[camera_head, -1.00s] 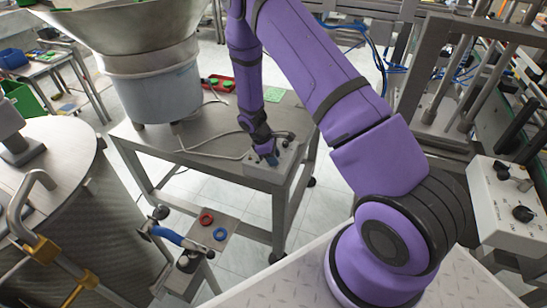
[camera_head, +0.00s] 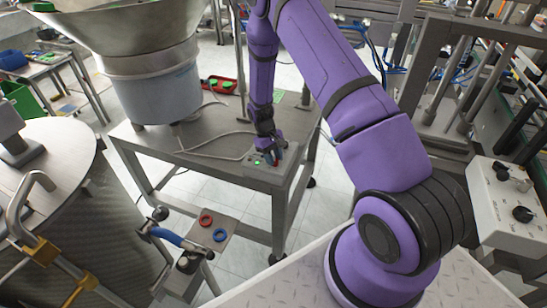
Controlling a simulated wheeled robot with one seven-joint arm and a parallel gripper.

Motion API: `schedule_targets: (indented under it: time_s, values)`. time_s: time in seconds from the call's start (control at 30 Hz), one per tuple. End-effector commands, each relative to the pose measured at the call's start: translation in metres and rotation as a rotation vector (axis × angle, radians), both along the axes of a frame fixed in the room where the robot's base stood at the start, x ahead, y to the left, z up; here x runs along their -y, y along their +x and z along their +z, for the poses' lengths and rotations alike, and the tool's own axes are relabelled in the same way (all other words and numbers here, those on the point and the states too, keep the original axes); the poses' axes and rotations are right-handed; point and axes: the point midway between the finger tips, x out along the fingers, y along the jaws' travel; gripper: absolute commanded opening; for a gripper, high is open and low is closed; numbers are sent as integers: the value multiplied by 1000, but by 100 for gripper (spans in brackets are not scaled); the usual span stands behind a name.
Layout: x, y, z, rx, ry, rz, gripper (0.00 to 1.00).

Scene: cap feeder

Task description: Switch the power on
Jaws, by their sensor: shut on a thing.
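A small grey control box (camera_head: 282,173) sits on the front right corner of the metal table, below the bowl feeder. A small green light (camera_head: 258,162) shows on its top face. My gripper (camera_head: 271,158) points down at the top of this box, just right of the green light. It is shut on a small part there, seemingly the power switch. The fingers hide the switch, so its position cannot be read.
The large bowl feeder (camera_head: 160,80) stands on the left of the metal table (camera_head: 150,142). A cable runs across the tabletop. A stand with a red ring (camera_head: 206,220) and a blue ring (camera_head: 220,235) is in front. Another control box (camera_head: 505,210) is at right.

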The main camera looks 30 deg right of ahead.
Motion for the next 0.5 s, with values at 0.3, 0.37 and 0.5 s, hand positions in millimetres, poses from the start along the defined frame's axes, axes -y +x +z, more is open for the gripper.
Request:
schedule_targets:
  time_s: [0.3, 0.37, 0.5]
  values:
    - [0, 1, 0, 2, 0, -43, 8]
    - [0, 1, 0, 2, 0, -44, 8]
    - [0, 1, 0, 2, -1, -44, 8]
